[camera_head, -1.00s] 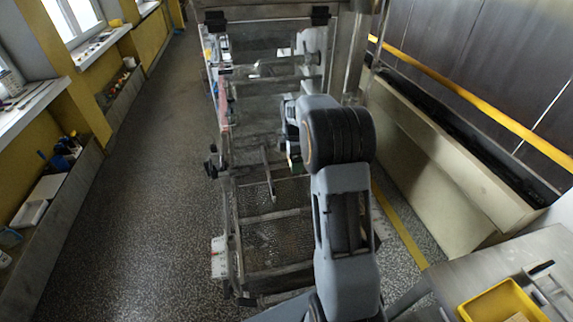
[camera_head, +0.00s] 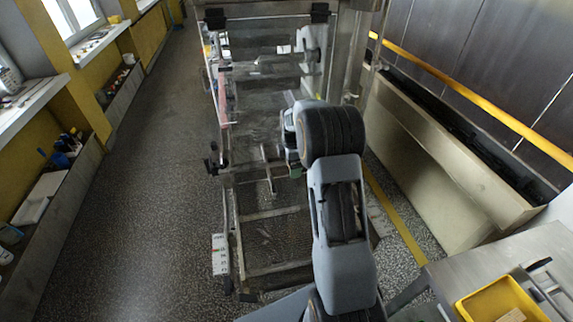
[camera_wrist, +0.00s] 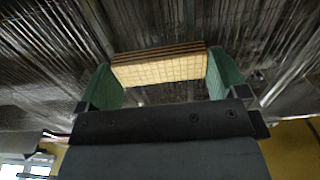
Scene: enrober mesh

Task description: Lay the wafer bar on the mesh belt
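The wafer bar (camera_wrist: 158,68) is pale with a grid pattern and brown layered edges. In the wrist view it spans the gap between the two green fingers of my gripper (camera_wrist: 162,77), which is shut on it. In the head view my arm hides the bar and most of the gripper; only a small dark green part shows beside the wrist. The mesh belt (camera_head: 272,240) is a grey wire mesh inside a metal frame, running away from me. My wrist is above the belt's right side; the height of the bar over the mesh cannot be told.
Metal frame bars and clear panels (camera_head: 268,75) enclose the far part of the machine. A steel table (camera_head: 450,270) at the lower right carries a yellow tray (camera_head: 470,306). A beige trough (camera_head: 440,165) stands on the right. Speckled floor (camera_head: 150,220) is free on the left.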

